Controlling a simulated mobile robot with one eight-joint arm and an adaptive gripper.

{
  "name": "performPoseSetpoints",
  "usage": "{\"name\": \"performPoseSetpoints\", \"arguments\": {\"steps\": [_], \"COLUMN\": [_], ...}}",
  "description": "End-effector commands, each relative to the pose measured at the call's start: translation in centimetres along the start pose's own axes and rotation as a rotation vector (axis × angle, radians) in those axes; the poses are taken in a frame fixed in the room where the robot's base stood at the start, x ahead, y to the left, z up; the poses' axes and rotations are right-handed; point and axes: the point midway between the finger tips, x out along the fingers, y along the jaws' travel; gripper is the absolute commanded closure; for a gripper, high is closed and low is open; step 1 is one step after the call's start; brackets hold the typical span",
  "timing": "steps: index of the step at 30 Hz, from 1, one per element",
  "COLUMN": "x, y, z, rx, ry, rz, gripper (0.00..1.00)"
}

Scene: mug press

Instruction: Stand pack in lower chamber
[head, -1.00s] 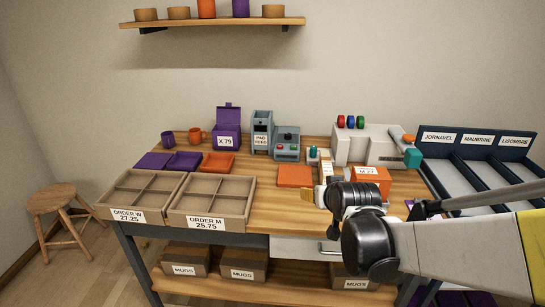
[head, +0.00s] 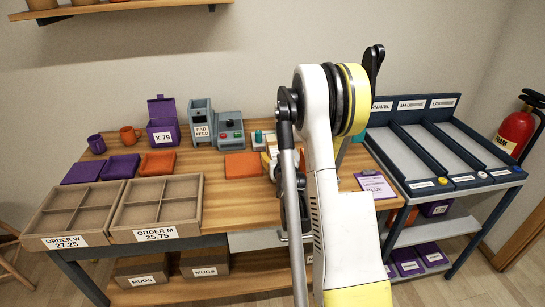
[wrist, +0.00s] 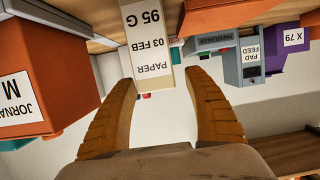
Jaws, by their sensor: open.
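The pack, a cream block labelled "PAPER 03 FEB 95 G" (wrist: 143,45), is at the top of the wrist view. My gripper (wrist: 160,75) is open, its two orange-brown fingers pointing towards the pack. The pack's near end shows between the fingertips, closer to the left one; I cannot tell whether they touch. In the head view, my arm hides most of the gripper and of the area around it. The white press is almost wholly hidden behind my arm. I cannot make out the lower chamber in either view.
An orange box marked "JORNAVEL M" (wrist: 40,85) is close on the left in the wrist view. The grey pad feed (head: 201,122), a purple X 79 box (head: 162,130) and order trays (head: 172,190) are left of my arm. A blue chute rack (head: 440,145) is at right.

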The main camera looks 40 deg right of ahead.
Motion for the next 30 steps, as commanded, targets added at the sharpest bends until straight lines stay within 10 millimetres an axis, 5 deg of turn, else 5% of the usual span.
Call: {"name": "performPoseSetpoints", "arguments": {"steps": [12,22,28,30], "x": [5.2,5.8,5.8,5.8], "y": [0.2,0.2,0.2,0.2], "z": [-0.2,-0.5,-0.5,-0.5], "rx": [0.000,0.000,0.000,0.000], "ry": [-0.001,-0.001,-0.001,-0.001], "rz": [-0.001,-0.001,-0.001,-0.001], "gripper": [0.39,0.40,1.00,1.00]}}
